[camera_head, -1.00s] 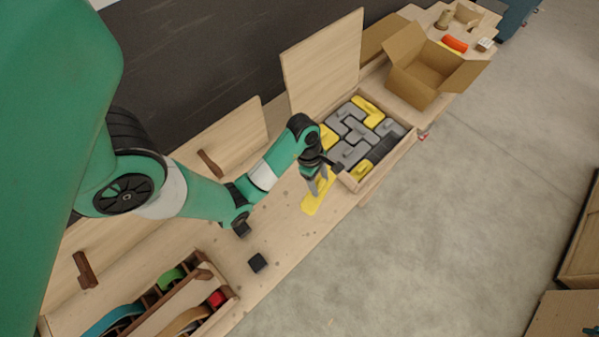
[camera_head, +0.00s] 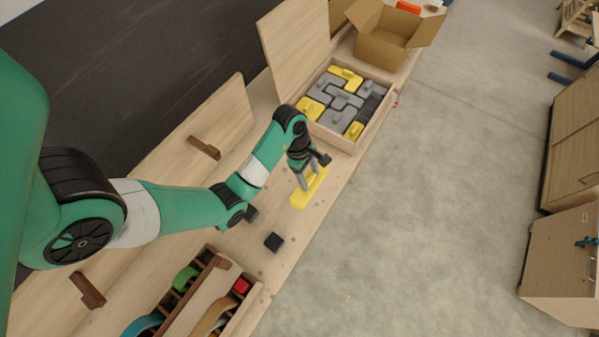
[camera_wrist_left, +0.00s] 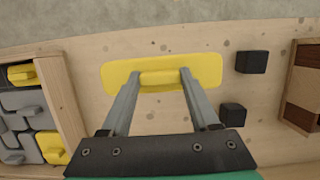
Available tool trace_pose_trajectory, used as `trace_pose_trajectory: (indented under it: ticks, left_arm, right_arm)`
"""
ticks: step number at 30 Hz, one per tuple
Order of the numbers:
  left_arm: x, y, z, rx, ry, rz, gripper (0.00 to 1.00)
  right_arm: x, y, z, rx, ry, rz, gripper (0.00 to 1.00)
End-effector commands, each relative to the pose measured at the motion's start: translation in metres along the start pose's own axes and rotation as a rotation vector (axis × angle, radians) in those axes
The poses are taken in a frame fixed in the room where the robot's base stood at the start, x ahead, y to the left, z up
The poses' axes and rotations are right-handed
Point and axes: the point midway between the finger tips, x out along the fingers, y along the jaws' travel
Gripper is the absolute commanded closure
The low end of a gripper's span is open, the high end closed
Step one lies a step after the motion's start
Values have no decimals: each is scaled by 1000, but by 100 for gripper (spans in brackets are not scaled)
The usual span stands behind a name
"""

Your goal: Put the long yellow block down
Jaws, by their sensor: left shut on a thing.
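The long yellow block (camera_head: 301,198) is a flat bar with a raised grip on top. It is at the wooden bench top, near its front edge. My left gripper (camera_head: 306,186) is above it with its fingers pointing down. In the left wrist view, the block (camera_wrist_left: 207,68) lies crosswise and the gripper (camera_wrist_left: 158,78) has one finger at each end of the raised grip, shut on it. The block looks flat and level, close to the bench surface; I cannot tell whether it touches. My right gripper is not in view.
A wooden tray (camera_head: 363,138) of grey and yellow blocks stands beyond the block. An open cardboard box (camera_head: 383,50) is farther back. A divided wooden box (camera_head: 252,293) holds coloured pieces.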

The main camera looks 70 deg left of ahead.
Motion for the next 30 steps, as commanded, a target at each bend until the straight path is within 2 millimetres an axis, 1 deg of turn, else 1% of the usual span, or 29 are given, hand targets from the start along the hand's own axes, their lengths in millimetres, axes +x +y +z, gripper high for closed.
trace_pose_trajectory:
  ticks: [1,3,4,7,10,16,17,21,23,30]
  left_arm:
    - [12,12,-15,-6,0,3,100]
    - [31,21,-29,-3,0,2,100]
    - [35,24,-34,-2,0,1,100]
    - [43,34,-46,-2,0,-1,100]
    - [46,40,-52,0,0,0,100]
    - [49,43,-56,0,0,0,100]
    - [52,44,-58,0,1,-1,100]
    - [76,44,-65,0,0,-3,100]
    - [81,45,-67,1,0,-1,100]
    - [81,45,-66,1,0,1,100]
  right_arm:
    - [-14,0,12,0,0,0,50]
    - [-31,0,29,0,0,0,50]
    - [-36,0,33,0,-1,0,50]
    - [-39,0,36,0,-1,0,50]
    - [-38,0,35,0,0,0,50]
    - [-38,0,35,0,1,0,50]
    - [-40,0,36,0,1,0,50]
    - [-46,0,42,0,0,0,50]
    - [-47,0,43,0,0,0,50]
    - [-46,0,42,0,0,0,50]
